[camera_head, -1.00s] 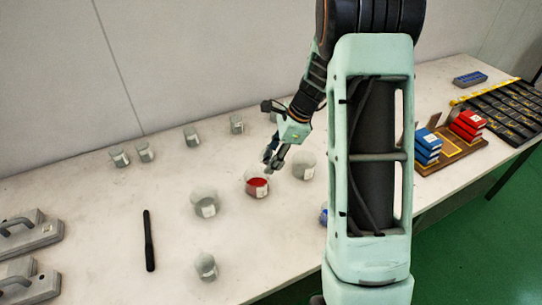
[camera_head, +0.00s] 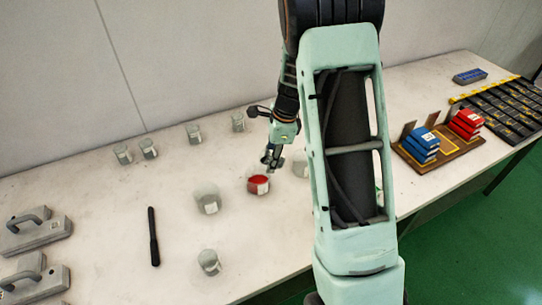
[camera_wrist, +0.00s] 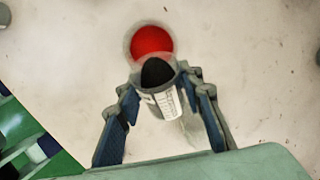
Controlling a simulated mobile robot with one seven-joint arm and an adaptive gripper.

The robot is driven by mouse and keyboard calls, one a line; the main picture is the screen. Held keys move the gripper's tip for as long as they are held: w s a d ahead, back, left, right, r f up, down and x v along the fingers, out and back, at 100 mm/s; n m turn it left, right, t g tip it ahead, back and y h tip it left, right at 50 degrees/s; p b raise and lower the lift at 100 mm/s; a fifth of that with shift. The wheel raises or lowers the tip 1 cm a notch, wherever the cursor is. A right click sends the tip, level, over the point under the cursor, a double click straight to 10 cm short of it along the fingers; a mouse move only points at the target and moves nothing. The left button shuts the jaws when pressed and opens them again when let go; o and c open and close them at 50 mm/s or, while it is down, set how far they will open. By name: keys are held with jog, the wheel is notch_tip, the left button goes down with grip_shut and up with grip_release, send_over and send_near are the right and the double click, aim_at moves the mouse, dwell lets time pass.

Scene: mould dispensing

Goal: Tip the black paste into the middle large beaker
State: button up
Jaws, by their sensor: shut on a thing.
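My gripper (camera_wrist: 160,92) is shut on a small clear beaker with a white label (camera_wrist: 168,103). Black paste (camera_wrist: 157,73) shows inside its mouth. The middle large beaker (camera_head: 258,188) holds red contents and stands on the table between two other large beakers. In the wrist view, its red contents (camera_wrist: 151,42) lie just beyond the mouth of the held beaker, which overlaps its near rim. In the head view my gripper (camera_head: 271,158) is above and slightly right of the middle beaker. I see no paste falling, and the held beaker's exact tilt is unclear.
An empty large beaker (camera_head: 207,198) stands left of the middle one; another (camera_head: 300,164) at right is partly hidden by my arm. Small beakers stand behind (camera_head: 193,134) and in front (camera_head: 209,263).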

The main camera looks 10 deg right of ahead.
jog(key=shift+a+f+g+h+p, duration=0.1)
jog(key=shift+a+f+h+p, duration=0.1)
jog(key=shift+h+p, duration=0.8)
jog(key=shift+a+f+g+h+p, duration=0.15)
jog(key=shift+h+p, duration=0.45)
jog(key=shift+p, duration=0.7)
jog(key=shift+a+f+g+h+p, duration=0.1)
jog(key=shift+a+h+p, duration=0.1)
jog(key=shift+h+p, duration=0.8)
jog(key=shift+p, duration=0.3)
jog(key=shift+a+r+h, duration=0.15)
jog(key=shift+a+h, duration=0.05)
jog(key=shift+h, duration=0.1)
jog(key=shift+w+a+h, duration=0.1)
jog(key=shift+a+h, duration=0.1)
jog(key=shift+h, duration=0.8)
jog(key=shift+a+r+h, duration=0.1)
jog(key=shift+r+h, duration=0.1)
jog(key=shift+h, duration=0.3)
jog(key=shift+r, duration=0.1)
dwell(2.5)
